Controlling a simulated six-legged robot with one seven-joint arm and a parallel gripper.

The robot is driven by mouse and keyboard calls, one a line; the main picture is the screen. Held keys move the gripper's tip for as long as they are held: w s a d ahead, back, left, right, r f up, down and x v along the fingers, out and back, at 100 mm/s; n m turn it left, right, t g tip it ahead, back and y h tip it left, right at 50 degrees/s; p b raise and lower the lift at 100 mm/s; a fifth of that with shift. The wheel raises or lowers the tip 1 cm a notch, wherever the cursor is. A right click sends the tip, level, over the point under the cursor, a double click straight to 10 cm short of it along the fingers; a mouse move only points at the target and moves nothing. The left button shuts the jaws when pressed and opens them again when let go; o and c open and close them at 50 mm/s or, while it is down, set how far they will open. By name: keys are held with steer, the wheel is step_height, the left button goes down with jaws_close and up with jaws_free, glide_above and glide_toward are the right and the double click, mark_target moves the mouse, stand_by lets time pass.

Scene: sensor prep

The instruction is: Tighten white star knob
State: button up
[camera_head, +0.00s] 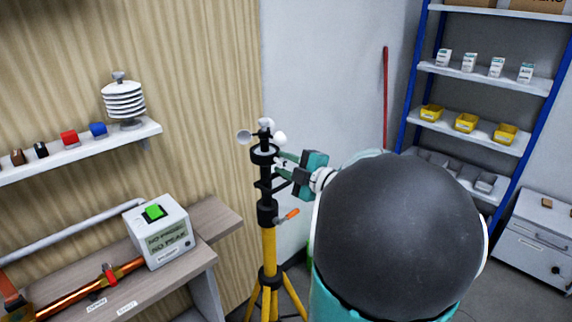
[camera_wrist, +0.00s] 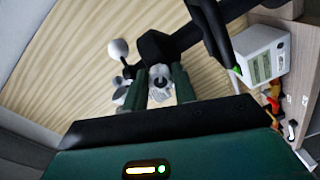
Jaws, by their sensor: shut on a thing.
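The white star knob (camera_wrist: 160,86) shows between my green fingers in the wrist view, beside the black mast head. My gripper (camera_wrist: 161,92) is shut on it. In the head view my gripper (camera_head: 284,167) reaches the mast from the right, just below the white cups; the knob is too small there to make out clearly. The black mast (camera_head: 265,186) stands upright on a yellow tripod (camera_head: 269,250). White anemometer cups (camera_head: 279,138) sit on its top, and one cup (camera_wrist: 118,48) shows at the left in the wrist view.
An orange-handled lever (camera_head: 290,215) sticks out lower on the mast. Left are a bench (camera_head: 212,222) with a white green-buttoned box (camera_head: 160,236) and a wall shelf (camera_head: 75,152) with a white louvred shield (camera_head: 124,100). A blue-framed rack (camera_head: 485,78) stands at the right.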

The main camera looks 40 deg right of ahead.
steer(key=o, duration=1)
steer(key=shift+s, duration=0.15)
steer(key=s, duration=1.3)
steer(key=shift+s+d+r, duration=0.2)
steer(key=shift+s+d, duration=0.1)
steer(key=shift+d, duration=0.05)
